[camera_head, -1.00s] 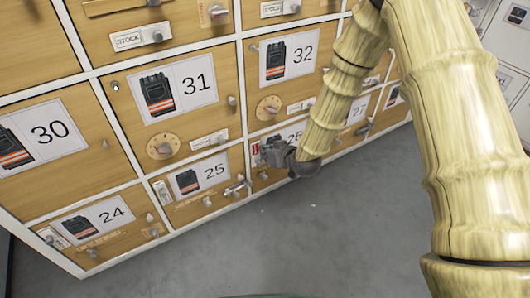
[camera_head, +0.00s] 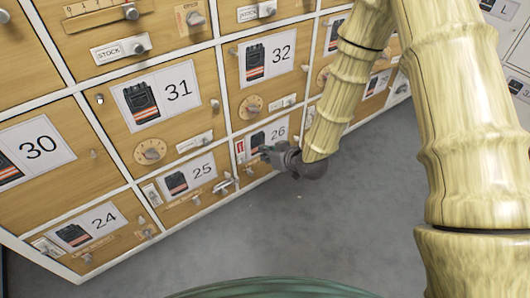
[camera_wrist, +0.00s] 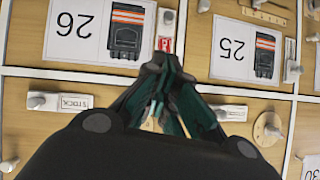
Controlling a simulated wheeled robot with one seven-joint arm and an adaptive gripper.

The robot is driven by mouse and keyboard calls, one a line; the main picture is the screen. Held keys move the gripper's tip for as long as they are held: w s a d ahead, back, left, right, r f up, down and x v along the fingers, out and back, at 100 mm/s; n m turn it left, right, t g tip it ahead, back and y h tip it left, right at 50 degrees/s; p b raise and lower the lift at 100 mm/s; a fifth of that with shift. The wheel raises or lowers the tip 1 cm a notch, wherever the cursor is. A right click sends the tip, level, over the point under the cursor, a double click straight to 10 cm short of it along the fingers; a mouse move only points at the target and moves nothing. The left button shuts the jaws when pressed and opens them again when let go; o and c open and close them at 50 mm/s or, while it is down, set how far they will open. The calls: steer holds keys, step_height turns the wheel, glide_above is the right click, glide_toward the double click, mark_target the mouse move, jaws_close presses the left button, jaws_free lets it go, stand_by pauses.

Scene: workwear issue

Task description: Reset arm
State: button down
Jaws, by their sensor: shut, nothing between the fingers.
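My gripper (camera_head: 268,152) is at the end of my arm, in front of the locker door numbered 26 (camera_head: 252,143), low in the locker wall in the head view. In the wrist view my gripper (camera_wrist: 160,68) is shut, with its fingertips together and nothing held. The fingertips point at the strip between door 26 (camera_wrist: 40,50) and door 25 (camera_wrist: 225,68), which appear upside down. I cannot tell whether the fingertips touch the front.
Numbered wooden locker doors with knobs, dials and stock slides fill the left, such as door 31 (camera_head: 120,130) and door 24 (camera_head: 70,262). Small handles stick out near door 25 (camera_head: 224,184). Grey floor (camera_head: 310,230) in front is clear.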

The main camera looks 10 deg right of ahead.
steer(key=s+d+f+m+g+h, duration=0.1)
steer(key=s+d+f+g+h, duration=0.15)
steer(key=s+f, duration=0.65)
steer(key=s+d+f+m+g+h, duration=0.1)
steer(key=s+d+f+m+g, duration=0.2)
steer(key=s+f, duration=0.5)
steer(key=s+d+f+g+h+p, duration=0.1)
steer(key=s+d+f+g, duration=0.15)
steer(key=s, duration=0.85)
steer(key=s+d+f+g+h, duration=0.15)
steer(key=s+d, duration=0.25)
steer(key=s, duration=0.6)
step_height(320, 180, up, 39)
steer(key=p, duration=3.8)
steer(key=shift+s+m, duration=0.15)
steer(key=shift+m, duration=0.15)
